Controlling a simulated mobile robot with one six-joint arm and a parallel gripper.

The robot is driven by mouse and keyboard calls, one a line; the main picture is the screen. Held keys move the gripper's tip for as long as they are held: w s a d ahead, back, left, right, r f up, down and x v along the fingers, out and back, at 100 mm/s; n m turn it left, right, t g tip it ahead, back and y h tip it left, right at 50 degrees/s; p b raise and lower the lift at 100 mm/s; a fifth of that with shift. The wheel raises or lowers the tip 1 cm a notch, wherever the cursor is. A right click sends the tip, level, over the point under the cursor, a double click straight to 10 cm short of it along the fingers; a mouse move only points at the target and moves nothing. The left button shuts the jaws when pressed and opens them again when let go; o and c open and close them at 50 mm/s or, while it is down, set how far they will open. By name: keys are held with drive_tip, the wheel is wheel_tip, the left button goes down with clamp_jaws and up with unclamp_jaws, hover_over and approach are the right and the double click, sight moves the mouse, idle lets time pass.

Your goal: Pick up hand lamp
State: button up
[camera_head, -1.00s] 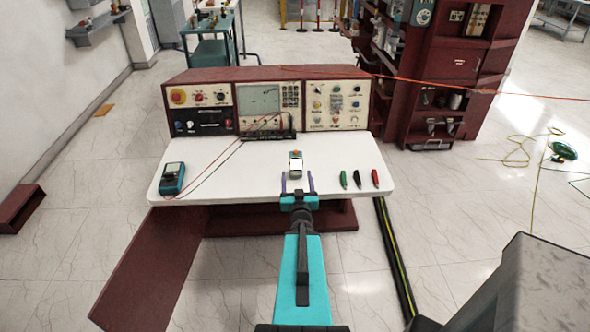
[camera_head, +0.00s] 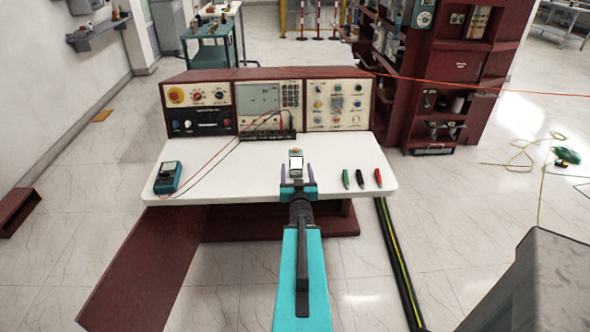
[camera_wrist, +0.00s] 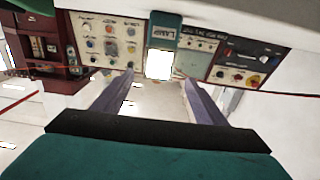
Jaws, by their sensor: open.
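The hand lamp (camera_head: 296,162) is a small upright device with a bright white face and an orange-red top. It stands near the front middle of the white bench top. In the wrist view the lamp (camera_wrist: 159,60) shows upside down, with a teal part lettered "LAMP" and a glowing white panel. My gripper (camera_head: 297,175) is open, with its two purple fingers on either side of the lamp's near side. In the wrist view my gripper (camera_wrist: 158,88) has the lamp centred between and just beyond its fingertips. I cannot tell whether the fingers touch it.
The white bench top (camera_head: 235,180) carries a teal multimeter (camera_head: 168,177) at left with leads, and green, black and red markers (camera_head: 361,178) at right. A control panel (camera_head: 265,105) stands behind. A red line (camera_head: 440,85) crosses in the air at right.

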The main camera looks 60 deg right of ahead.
sight(297, 159)
drive_tip(key=shift+w+d+f+b, duration=0.1)
drive_tip(key=shift+w+d+b, duration=0.2)
drive_tip(key=shift+b, duration=0.8)
drive_tip(key=shift+x, duration=1.5)
drive_tip(key=shift+s+p+x, duration=0.25)
drive_tip(key=shift+p+x, duration=0.5)
drive_tip(key=shift+x, duration=0.85)
drive_tip(key=shift+p+x, duration=0.3)
drive_tip(key=shift+x, duration=0.8)
drive_tip(key=c, duration=1.3)
